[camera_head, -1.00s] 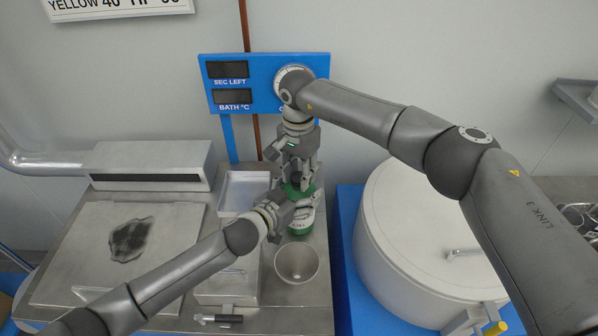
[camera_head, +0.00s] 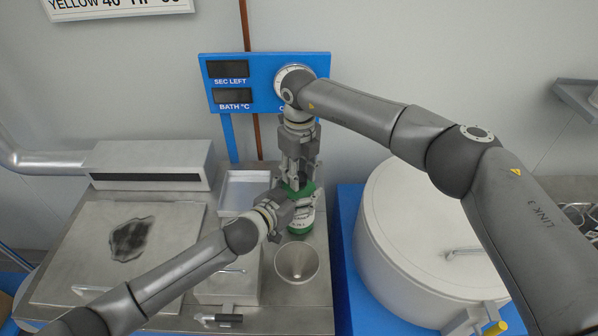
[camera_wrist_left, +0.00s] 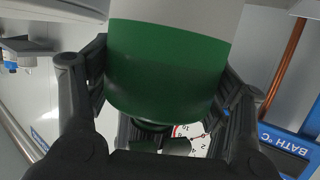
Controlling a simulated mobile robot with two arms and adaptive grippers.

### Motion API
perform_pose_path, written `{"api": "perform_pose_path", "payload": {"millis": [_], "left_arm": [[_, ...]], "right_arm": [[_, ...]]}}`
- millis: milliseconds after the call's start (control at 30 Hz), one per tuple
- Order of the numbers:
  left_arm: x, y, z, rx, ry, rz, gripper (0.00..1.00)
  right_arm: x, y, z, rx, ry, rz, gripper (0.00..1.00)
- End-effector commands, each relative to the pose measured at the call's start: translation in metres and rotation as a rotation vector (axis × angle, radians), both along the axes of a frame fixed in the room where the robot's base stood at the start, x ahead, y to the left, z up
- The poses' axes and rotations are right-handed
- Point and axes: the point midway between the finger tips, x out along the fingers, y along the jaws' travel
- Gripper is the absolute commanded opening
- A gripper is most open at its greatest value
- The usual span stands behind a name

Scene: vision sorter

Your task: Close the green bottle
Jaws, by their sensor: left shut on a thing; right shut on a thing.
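The green bottle (camera_head: 302,226), with a white label band, stands upright on the steel counter. My left gripper (camera_head: 290,202) is shut around its upper body from the left. In the left wrist view the bottle's green shoulder (camera_wrist_left: 165,75) fills the space between the fingers, with the dark neck (camera_wrist_left: 150,125) beyond it. My right gripper (camera_head: 297,182) points down directly above the bottle's mouth and is shut on a small dark cap. The fingers now hide the cap in the head view, and I cannot tell how it sits on the neck.
A metal funnel cup (camera_head: 296,262) stands just in front of the bottle. The blue display panel (camera_head: 264,82) rises behind. A large white drum (camera_head: 420,240) stands right.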

Motion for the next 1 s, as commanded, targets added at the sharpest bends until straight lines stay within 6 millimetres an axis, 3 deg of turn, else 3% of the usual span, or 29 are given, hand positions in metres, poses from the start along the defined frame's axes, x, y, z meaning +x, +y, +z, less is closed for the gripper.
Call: {"api": "perform_pose_path", "payload": {"millis": [1000], "left_arm": [[-0.0013, -0.0014, -0.0007, 0.000, 0.001, -0.003, 0.07]], "right_arm": [[0.0013, -0.0008, -0.0003, 0.002, -0.002, -1.882, 0.24]]}}
